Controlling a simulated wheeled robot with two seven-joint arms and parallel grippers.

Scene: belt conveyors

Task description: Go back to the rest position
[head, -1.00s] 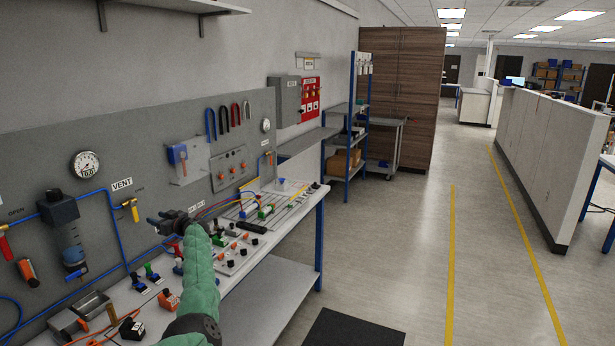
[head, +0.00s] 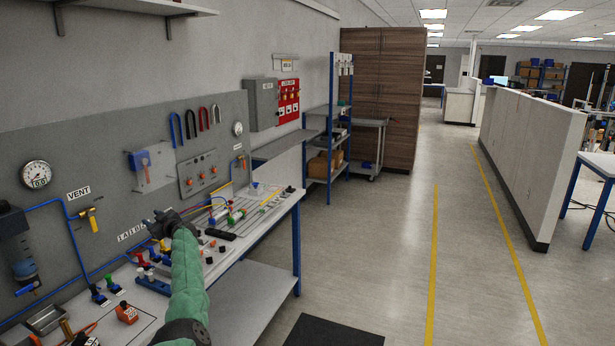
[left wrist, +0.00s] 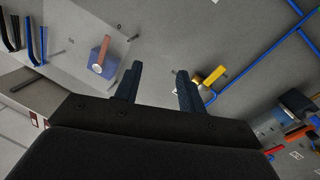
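My left arm, in a green sleeve, reaches forward over the workbench (head: 250,278) in the head view. My left gripper (head: 160,221) is near the grey back panel (head: 110,130), above the bench top. In the left wrist view, the two dark fingers of the left gripper (left wrist: 158,88) stand apart with nothing between them. Behind them are the panel, a yellow-handled valve (left wrist: 208,76) and a blue box with an orange handle (left wrist: 103,56). My right gripper is in neither view.
The panel carries a pressure gauge (head: 36,174) and blue pipes. Valves and small parts crowd the bench top. A blue-framed shelf (head: 328,150) and a brown cabinet (head: 385,90) stand beyond. The floor (head: 390,240) to the right is open, up to a low partition (head: 520,150).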

